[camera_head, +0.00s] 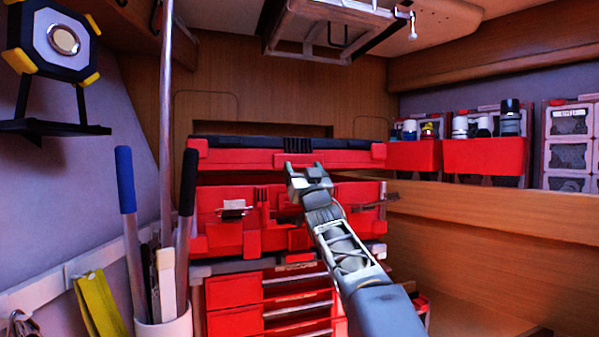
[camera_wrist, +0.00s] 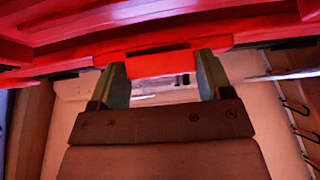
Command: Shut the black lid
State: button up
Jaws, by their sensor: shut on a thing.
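The black lid (camera_head: 250,143) shows as a thin dark strip along the top of the red case (camera_head: 235,155) at the top of the stack. I cannot tell how far it stands open, as I see it nearly edge-on. My gripper (camera_head: 305,170) is at the middle of the case's front edge. In the wrist view my gripper (camera_wrist: 162,65) has a finger on each side of a red tab (camera_wrist: 160,63), which hangs from the red front edge (camera_wrist: 60,60), and is shut on it.
A second red case (camera_head: 225,235) and red drawers (camera_head: 233,290) are stacked below. A white bin (camera_head: 165,328) with long-handled tools stands at left. Red bins (camera_head: 485,157) with bottles line the right shelf. A metal-framed rack (camera_head: 335,15) hangs above the stack.

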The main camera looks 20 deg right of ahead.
jog(key=shift+w+a+f, duration=0.1)
jog(key=o, duration=0.9)
jog(key=shift+a, duration=0.1)
jog(key=shift+o, duration=0.9)
jog(key=shift+a, duration=0.1)
jog(key=shift+o, duration=0.7)
jog(key=shift+a, duration=0.1)
jog(key=shift+o, duration=0.3)
jog(key=b+v, duration=0.6)
jog(key=v, duration=0.7)
jog(key=shift+s, duration=0.4)
jog(key=shift+f, duration=0.15)
